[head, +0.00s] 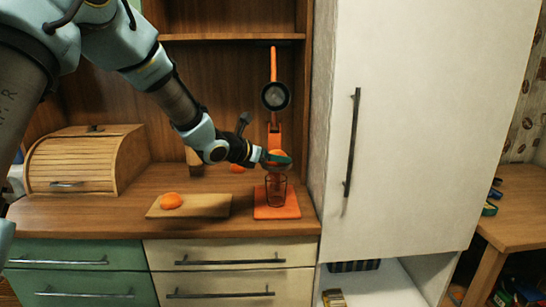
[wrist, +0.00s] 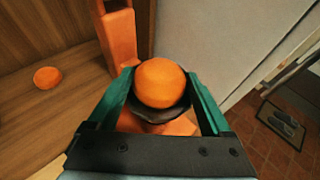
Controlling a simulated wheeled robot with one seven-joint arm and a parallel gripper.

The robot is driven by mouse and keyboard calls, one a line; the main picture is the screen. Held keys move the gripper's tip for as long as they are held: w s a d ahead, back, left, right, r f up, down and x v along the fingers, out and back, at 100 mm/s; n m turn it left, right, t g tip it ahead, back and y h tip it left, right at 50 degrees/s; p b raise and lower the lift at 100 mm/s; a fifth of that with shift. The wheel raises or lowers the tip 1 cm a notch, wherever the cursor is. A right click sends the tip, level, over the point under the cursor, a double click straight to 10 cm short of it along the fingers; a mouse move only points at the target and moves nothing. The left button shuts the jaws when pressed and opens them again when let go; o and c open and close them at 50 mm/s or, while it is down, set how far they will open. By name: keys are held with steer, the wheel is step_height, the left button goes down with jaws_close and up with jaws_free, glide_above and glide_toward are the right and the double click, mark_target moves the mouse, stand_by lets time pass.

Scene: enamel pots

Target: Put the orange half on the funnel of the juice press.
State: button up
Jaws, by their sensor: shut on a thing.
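The orange juice press (head: 274,140) stands on the counter by the white cabinet, with its lever and dark cup raised. Its base (head: 277,207) is an orange plate with a glass on it. My gripper (head: 277,160) is at the press's funnel, above the glass. In the wrist view my gripper (wrist: 162,88) has its green fingers on both sides of an orange half (wrist: 160,82), rounded side towards the camera. The dark funnel (wrist: 155,112) shows just below the orange half. Whether they touch is hidden.
A cutting board (head: 205,207) with another orange half (head: 171,200) lies to the left on the counter. One more orange piece (head: 237,169) lies behind it. A wooden bread box (head: 85,160) stands at the far left. The tall white cabinet (head: 420,110) is close on the right.

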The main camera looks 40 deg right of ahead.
steer(key=shift+f, duration=0.15)
steer(key=o, duration=1.2)
steer(key=shift+c, duration=0.2)
steer(key=shift+r, duration=0.25)
steer(key=b+v, duration=0.2)
steer(key=v, duration=1)
steer(key=shift+f, duration=0.1)
